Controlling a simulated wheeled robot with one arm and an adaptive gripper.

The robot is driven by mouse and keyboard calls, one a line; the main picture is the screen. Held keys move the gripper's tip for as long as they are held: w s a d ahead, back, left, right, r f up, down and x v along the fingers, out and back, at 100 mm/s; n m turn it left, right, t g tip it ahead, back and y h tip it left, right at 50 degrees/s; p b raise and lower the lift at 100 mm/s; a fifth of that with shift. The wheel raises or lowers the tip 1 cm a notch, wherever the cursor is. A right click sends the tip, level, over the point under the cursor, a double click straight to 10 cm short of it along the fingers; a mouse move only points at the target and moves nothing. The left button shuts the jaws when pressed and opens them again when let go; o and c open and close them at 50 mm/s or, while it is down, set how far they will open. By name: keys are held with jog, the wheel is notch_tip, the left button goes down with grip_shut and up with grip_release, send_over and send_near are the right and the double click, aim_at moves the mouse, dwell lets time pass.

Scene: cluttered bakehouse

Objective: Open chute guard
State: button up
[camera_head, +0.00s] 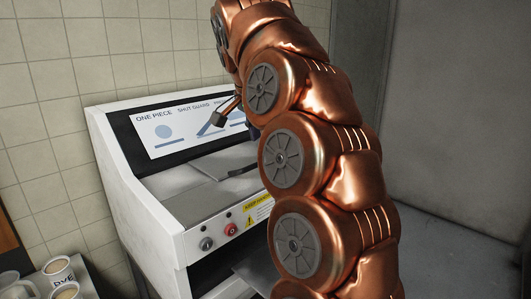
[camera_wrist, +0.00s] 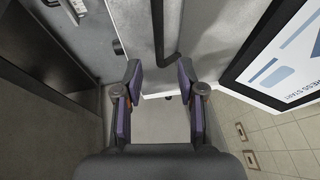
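The chute guard appears to be the pale grey plate (camera_head: 222,162) on the sloping top of the white machine (camera_head: 150,215), below its instruction sign. A dark bar handle (camera_head: 243,170) lies on it, partly hidden behind my arm. In the wrist view the bar handle (camera_wrist: 165,35) runs down the plate (camera_wrist: 140,25), ahead of the gap between my fingertips. My gripper (camera_wrist: 160,72) is open, with nothing between its fingers; its distance from the bar is hard to judge. In the head view my gripper (camera_head: 228,110) is mostly hidden behind my arm, above the machine top.
The instruction sign (camera_head: 185,130) stands behind the machine top; it also shows in the wrist view (camera_wrist: 290,60). A red button (camera_head: 231,230) and a grey knob (camera_head: 206,244) are on the front. Mugs (camera_head: 58,270) stand at lower left. Walls close in behind and right.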

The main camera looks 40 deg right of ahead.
jog(key=shift+p+x, duration=0.85)
jog(key=shift+x, duration=2.35)
grip_shut()
